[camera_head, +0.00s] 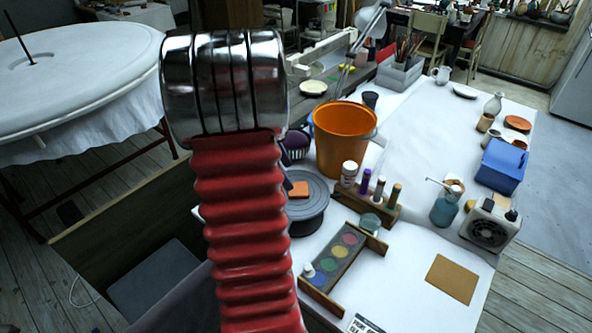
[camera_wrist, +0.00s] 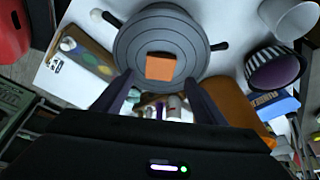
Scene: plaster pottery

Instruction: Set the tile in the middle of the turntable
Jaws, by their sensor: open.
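The tile (camera_wrist: 160,67) is a small flat orange square. It appears to rest on the grey round turntable (camera_wrist: 135,42), a little off the middle towards my gripper's side in the wrist view. In the head view the tile (camera_head: 299,189) shows on the turntable (camera_head: 316,204), whose left part is hidden by my red arm. My gripper (camera_wrist: 160,86) is open, its two dark fingers spread to either side of the tile's near edge and apart from it. Height above the turntable is hard to tell. The head view mostly hides my gripper behind the arm.
An orange bucket (camera_head: 341,140) stands behind the turntable. A wooden rack with small bottles (camera_head: 379,190) stands to its right, a paint palette (camera_head: 335,258) in front. A purple striped cup (camera_wrist: 275,68) is close by. The white table's middle right is clear.

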